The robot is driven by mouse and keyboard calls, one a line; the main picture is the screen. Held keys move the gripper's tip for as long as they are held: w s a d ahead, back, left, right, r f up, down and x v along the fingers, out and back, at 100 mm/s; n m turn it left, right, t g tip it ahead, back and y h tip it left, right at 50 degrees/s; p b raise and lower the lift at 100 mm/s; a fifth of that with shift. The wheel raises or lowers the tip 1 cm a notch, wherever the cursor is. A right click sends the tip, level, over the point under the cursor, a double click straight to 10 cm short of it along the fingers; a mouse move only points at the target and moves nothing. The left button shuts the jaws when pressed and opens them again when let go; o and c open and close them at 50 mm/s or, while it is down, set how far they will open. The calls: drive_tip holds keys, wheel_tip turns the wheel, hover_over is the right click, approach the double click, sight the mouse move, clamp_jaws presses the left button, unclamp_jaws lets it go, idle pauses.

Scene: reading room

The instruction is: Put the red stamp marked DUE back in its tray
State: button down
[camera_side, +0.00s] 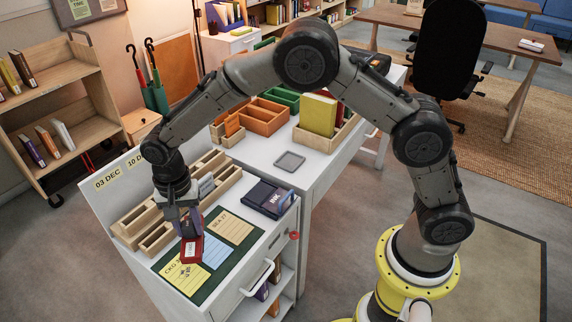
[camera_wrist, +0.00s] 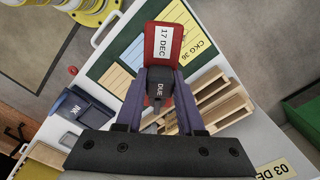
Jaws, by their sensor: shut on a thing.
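The red stamp (camera_side: 190,249) is in my gripper (camera_side: 187,224), over the yellow card at the front of the desk; whether it touches the card I cannot tell. In the wrist view the stamp (camera_wrist: 176,44) shows a white label reading 17 DEC, and a dark part between the fingers reads DUE. My gripper (camera_wrist: 162,88) is shut on that dark part.
Slotted wooden racks (camera_side: 158,238) stand left of and behind the gripper. A green mat (camera_side: 219,271) carries yellow, blue and tan cards. A wooden box holding books (camera_side: 318,115) stands behind the grey tray.

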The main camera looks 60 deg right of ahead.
drive_tip(key=s+d+r+m, duration=0.2)
drive_tip(key=s+d+m, duration=0.1)
drive_tip(key=d, duration=1)
drive_tip(key=s+d+r+m, duration=0.2)
drive_tip(key=s+d+m, duration=0.15)
drive_tip(key=d, duration=0.85)
drive_tip(key=s+d+r+m, duration=0.2)
drive_tip(key=s+d+r, duration=0.15)
drive_tip(key=d, duration=0.95)
drive_tip(key=shift+w+d+f, duration=1)
drive_tip(key=shift+w+f, duration=1)
drive_tip(key=shift+f, duration=0.3)
drive_tip(key=shift+w+d+f, duration=1.05)
drive_tip(key=shift+w+f, duration=1)
drive_tip(key=shift+f, duration=0.25)
drive_tip(key=shift+w+d+f, duration=1)
drive_tip(key=shift+w+f, duration=1)
drive_tip(key=shift+f, duration=0.3)
drive_tip(key=shift+f, duration=0.2)
drive_tip(key=c, duration=0.5)
unclamp_jaws()
